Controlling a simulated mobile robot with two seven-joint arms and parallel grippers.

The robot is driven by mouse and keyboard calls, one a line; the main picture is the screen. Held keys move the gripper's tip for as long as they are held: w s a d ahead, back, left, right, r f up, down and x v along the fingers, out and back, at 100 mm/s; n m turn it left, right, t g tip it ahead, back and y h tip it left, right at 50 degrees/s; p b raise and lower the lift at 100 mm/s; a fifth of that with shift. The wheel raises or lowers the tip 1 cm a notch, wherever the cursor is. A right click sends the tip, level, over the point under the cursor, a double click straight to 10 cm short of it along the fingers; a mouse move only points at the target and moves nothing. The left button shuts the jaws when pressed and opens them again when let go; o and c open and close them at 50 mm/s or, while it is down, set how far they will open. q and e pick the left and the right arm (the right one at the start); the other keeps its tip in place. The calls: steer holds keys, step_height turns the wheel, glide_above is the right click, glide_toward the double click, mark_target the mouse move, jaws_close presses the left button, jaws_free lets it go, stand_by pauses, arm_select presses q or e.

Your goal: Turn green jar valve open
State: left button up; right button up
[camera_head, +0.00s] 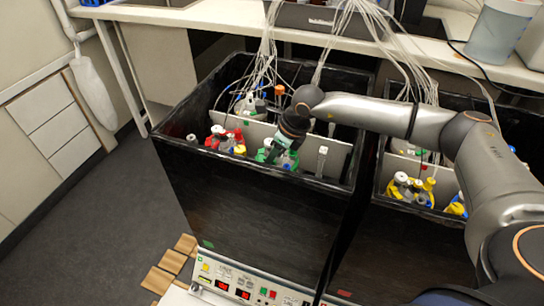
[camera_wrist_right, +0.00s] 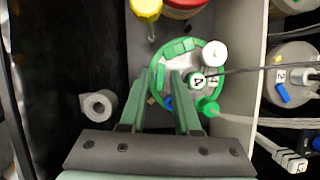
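The green jar (camera_head: 270,157) stands inside the left black bin, at its front middle. In the right wrist view its round lid has a green ring (camera_wrist_right: 219,57), white caps, a green fitting at the lower right, and a small blue part (camera_wrist_right: 169,103) seen between the fingers. My right gripper (camera_head: 280,150) points down over this jar. In the wrist view its two green fingers (camera_wrist_right: 166,78) are apart over the left side of the lid, and I see nothing clamped between them. Whether they touch the valve I cannot tell. My left gripper is not in view.
A red jar (camera_head: 229,139) stands left of the green one in the black bin (camera_head: 250,215). A second bin to the right holds yellow-capped jars (camera_head: 410,187). White tubes (camera_head: 268,40) hang from the bench into the bins. A control panel (camera_head: 240,283) sits at the front.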

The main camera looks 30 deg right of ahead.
steer(key=shift+w+f, duration=0.1)
steer(key=shift+f, duration=0.05)
steer(key=shift+c, duration=0.2)
jaws_close()
